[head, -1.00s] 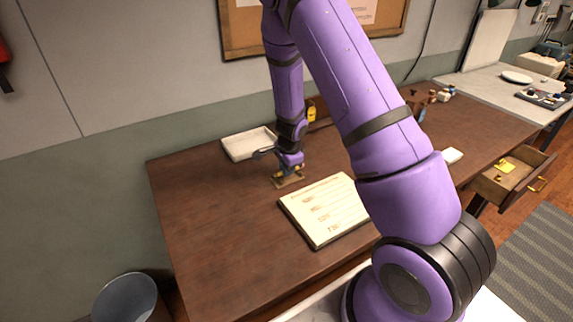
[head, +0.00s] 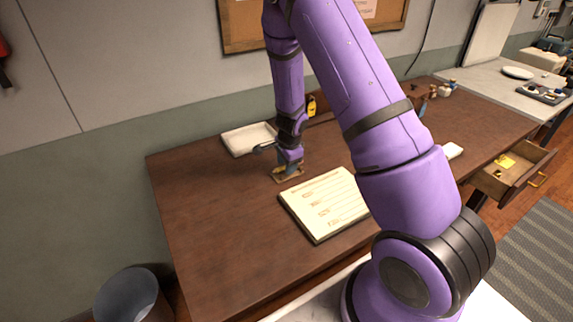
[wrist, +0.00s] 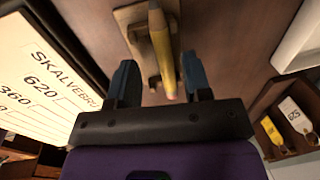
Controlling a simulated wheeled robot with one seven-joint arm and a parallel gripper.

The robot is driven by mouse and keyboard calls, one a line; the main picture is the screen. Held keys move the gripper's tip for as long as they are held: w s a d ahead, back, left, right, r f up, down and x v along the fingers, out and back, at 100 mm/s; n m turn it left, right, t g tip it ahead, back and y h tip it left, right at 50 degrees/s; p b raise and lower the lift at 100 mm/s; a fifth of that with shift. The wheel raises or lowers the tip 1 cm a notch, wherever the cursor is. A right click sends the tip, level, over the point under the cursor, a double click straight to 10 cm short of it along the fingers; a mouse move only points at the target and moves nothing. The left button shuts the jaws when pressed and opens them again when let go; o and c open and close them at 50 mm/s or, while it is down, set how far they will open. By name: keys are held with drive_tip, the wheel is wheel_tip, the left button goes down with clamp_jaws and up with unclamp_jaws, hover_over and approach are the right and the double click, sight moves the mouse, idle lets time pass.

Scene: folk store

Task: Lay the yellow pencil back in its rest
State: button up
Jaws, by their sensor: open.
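The yellow pencil (wrist: 161,45) shows in the wrist view, with its pink end towards me, lying along the wooden rest (wrist: 128,16). My gripper (wrist: 160,82) is open, one finger on each side of the pencil's near end, with a gap on both sides. Whether the pencil is fully seated in the rest I cannot tell. In the head view, my gripper (head: 290,164) is low over the desk, right at the rest (head: 283,177) and hiding much of it. The pencil is hard to make out there.
A lettered board (head: 325,205) lies just right of the rest on the brown desk (head: 215,215). A white tray (head: 245,139) stands behind. A drawer (head: 512,170) is open at the right. The desk's left part is clear.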

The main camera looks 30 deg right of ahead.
wheel_tip(320, 180, up, 10)
drive_tip(key=s, duration=0.1)
drive_tip(key=shift+s, duration=0.3)
drive_tip(key=shift+r, duration=0.1)
idle(0.5)
drive_tip(key=s+a+r+n+t+y, duration=0.1)
drive_tip(key=s+a+r+n, duration=0.25)
drive_tip(key=r, duration=0.35)
drive_tip(key=s+a+r+n+y, duration=0.1)
drive_tip(key=s+a+r+n, duration=0.2)
drive_tip(key=r, duration=0.4)
drive_tip(key=s+a+r+n+t+y, duration=0.1)
drive_tip(key=s+r+n, duration=0.2)
drive_tip(key=s+r, duration=0.3)
drive_tip(key=s+r+n+h, duration=0.1)
drive_tip(key=s+r+n, duration=0.3)
drive_tip(key=s, duration=0.4)
drive_tip(key=s+r+n+t+h, duration=0.1)
drive_tip(key=s+r+n, duration=0.3)
drive_tip(key=s, duration=0.5)
wheel_tip(320, 180, up, 2)
drive_tip(key=shift+s+a+r+h, duration=0.1)
drive_tip(key=shift+s+a+h, duration=0.05)
drive_tip(key=shift+a+h, duration=0.3)
drive_tip(key=shift+d+n, duration=0.15)
drive_tip(key=shift+n, duration=0.1)
